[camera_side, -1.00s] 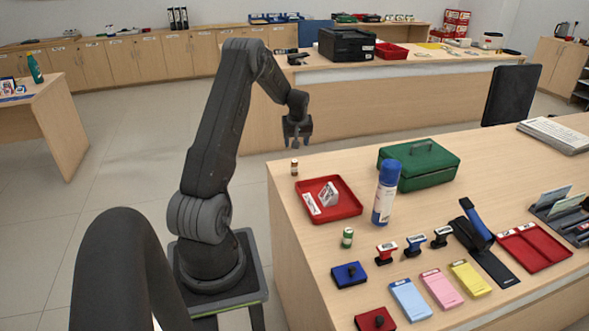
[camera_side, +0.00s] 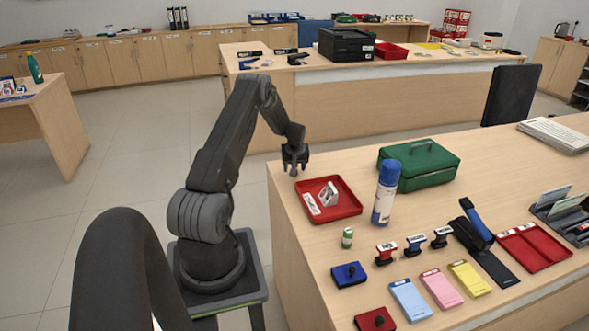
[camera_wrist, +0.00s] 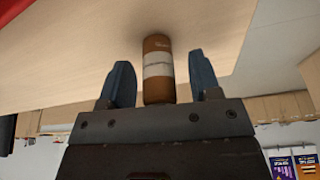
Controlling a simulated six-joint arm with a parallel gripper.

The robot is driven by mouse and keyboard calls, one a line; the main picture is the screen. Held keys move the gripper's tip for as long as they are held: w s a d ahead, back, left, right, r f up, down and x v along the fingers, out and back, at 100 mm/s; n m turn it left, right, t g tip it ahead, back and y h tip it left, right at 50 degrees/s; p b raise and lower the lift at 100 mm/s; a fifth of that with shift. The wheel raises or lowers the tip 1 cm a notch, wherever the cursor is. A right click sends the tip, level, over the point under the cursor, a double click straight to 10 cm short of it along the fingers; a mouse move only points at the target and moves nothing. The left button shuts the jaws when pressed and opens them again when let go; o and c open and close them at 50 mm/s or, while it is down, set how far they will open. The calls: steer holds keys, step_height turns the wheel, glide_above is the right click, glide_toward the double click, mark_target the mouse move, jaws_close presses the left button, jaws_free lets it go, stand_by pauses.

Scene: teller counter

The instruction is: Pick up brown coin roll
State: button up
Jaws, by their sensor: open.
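The brown coin roll (camera_wrist: 158,50) has a pale band around its middle and stands near the counter's edge in the wrist view. My gripper (camera_wrist: 163,75) is open, with one finger on each side of the roll and a visible gap on both sides. In the side view my gripper (camera_side: 295,173) is low over the far left corner of the counter, and the roll is hidden behind it.
A red tray (camera_side: 347,207) with packets lies just right of my gripper. Beyond it stand a blue-capped canister (camera_side: 384,205) and a green cash box (camera_side: 430,172). A green roll (camera_side: 347,238) stands nearer. The counter (camera_side: 300,250) ends just left of my gripper.

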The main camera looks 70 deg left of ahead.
steer(key=shift+c, duration=0.3)
jaws_close()
stand_by(0.3)
